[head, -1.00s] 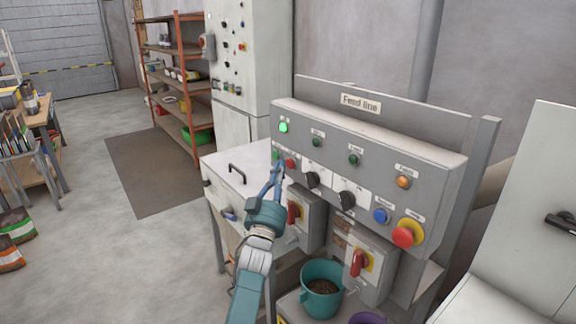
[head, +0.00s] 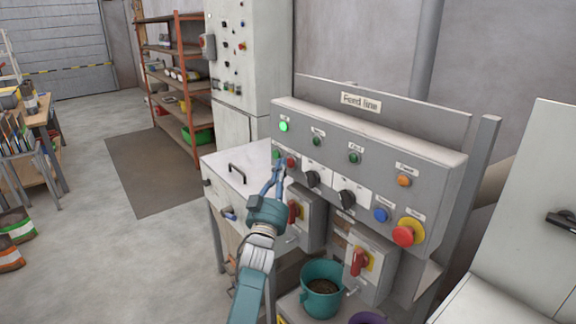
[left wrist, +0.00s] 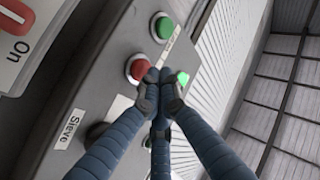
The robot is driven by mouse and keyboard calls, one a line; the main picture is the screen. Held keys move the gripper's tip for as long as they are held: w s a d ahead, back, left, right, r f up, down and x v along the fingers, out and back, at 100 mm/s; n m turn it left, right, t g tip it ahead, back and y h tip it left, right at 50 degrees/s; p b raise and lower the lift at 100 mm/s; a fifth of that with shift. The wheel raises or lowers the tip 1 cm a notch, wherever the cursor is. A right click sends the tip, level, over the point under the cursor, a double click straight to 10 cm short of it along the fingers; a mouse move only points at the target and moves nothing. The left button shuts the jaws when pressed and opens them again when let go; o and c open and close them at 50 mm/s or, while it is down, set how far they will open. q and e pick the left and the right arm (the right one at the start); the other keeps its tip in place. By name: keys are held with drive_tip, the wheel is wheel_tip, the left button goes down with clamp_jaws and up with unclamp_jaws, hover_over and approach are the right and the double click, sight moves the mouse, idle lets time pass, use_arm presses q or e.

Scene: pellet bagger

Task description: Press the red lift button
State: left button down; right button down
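The red button (head: 291,162) sits at the left end of the grey control panel (head: 370,135), just right of a green button (head: 277,155). The left wrist view shows the red button (left wrist: 138,68) in a pale ring, with the green button (left wrist: 163,27) beside it. My left gripper (head: 280,160) is right at these buttons, its fingertips together and empty. In the left wrist view the fingertips (left wrist: 159,74) overlap the red button's edge. I cannot tell whether they touch it. My right gripper is not in view.
A lit green lamp (head: 284,127) is above the buttons. Black knobs (head: 313,179), a blue button (head: 381,215) and a red mushroom button (head: 403,236) lie to the right. Switch boxes with red handles (head: 358,262) and a teal bucket (head: 321,290) are below.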

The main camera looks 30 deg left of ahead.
use_arm(q)
drive_tip(key=shift+w+d, duration=0.2)
drive_tip(key=shift+w, duration=0.25)
idle(0.6)
drive_tip(key=shift+s+a, duration=0.3)
drive_tip(key=shift+s, duration=0.45)
drive_tip(key=s+p, duration=0.1)
drive_tip(key=s+a+p, duration=0.1)
drive_tip(key=s, duration=0.1)
drive_tip(key=s+a+p, duration=0.1)
drive_tip(key=s, duration=0.1)
drive_tip(key=shift+s+a, duration=0.15)
drive_tip(key=shift+s, duration=0.1)
idle(0.4)
